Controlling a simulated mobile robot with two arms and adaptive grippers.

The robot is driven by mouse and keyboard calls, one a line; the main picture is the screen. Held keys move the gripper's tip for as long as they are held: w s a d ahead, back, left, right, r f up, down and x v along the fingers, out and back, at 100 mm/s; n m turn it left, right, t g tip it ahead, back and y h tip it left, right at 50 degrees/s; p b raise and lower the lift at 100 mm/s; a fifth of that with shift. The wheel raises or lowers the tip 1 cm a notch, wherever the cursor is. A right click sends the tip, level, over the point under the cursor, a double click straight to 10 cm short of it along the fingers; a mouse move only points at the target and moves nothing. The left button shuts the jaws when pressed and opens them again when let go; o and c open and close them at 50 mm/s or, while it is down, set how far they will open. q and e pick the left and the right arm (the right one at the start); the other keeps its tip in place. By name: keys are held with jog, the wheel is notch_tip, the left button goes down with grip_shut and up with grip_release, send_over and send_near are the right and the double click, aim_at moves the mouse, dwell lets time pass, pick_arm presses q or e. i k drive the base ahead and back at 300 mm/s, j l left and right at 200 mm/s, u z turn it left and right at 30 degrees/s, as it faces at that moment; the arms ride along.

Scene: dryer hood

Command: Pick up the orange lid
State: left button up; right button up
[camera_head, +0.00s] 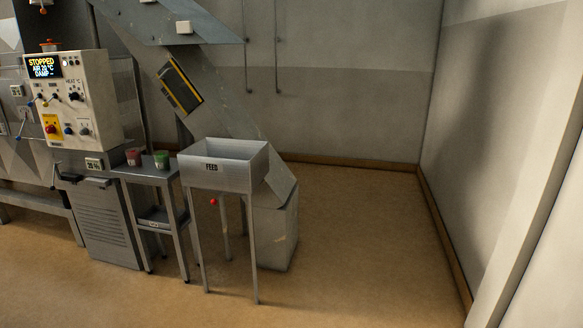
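A small orange-red piece (49,46) sits on top of the control box at the left; it is too small to tell whether it is the orange lid. A reddish tub (133,157) and a green tub (161,160) stand side by side on a small metal side table (147,173). I cannot tell from here whether either tub has a lid on it. Neither of my grippers is in view.
The control box (99,105) shows a "STOPPED" display. A metal bin marked FEED (222,178) stands on legs right of the side table, before a slanted duct (225,110). A grey cabinet (105,225) is at left. The floor (350,240) at right is clear.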

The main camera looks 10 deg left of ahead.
aim_at(51, 42)
jog(key=i+j+u, duration=0.1)
jog(key=i+u, duration=0.3)
jog(key=i+l+u, duration=0.1)
jog(key=i+u, duration=0.25)
jog(key=i, duration=0.25)
jog(key=i+l+u, duration=0.2)
jog(key=i+u, duration=0.2)
jog(key=i+j, duration=0.25)
jog(key=i, duration=0.15)
jog(key=i+j+u, duration=0.1)
jog(key=i+j, duration=0.35)
jog(key=i, duration=0.3)
